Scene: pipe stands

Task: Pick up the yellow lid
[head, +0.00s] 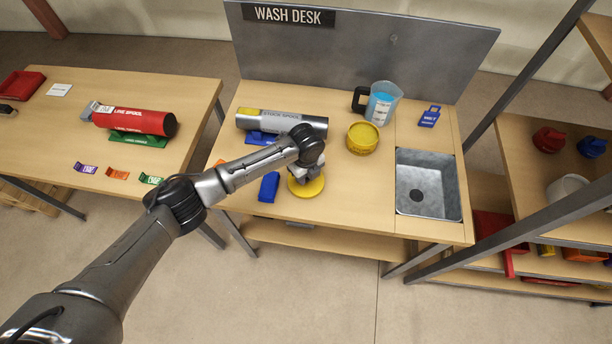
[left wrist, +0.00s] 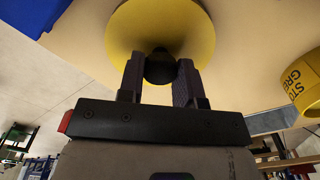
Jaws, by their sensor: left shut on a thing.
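The yellow lid (head: 306,188) is a round disc near the front of the wash desk. My left gripper (head: 303,172) is above it and hides part of it. In the left wrist view the lid (left wrist: 192,28) has a dark knob (left wrist: 159,67) at its middle, and the gripper's two fingers (left wrist: 159,78) are shut on that knob. I cannot tell whether the lid touches the desk or is slightly above it. A yellow round tub (head: 362,139) with dark lettering stands behind and to the right; it also shows in the left wrist view (left wrist: 304,82). My right gripper is not in view.
A blue block (head: 269,187) lies just left of the lid. A grey stack spool (head: 285,122) lies behind it. A jug of blue liquid (head: 381,104) stands at the back, and a sink (head: 428,186) is at the right. The desk between lid and sink is clear.

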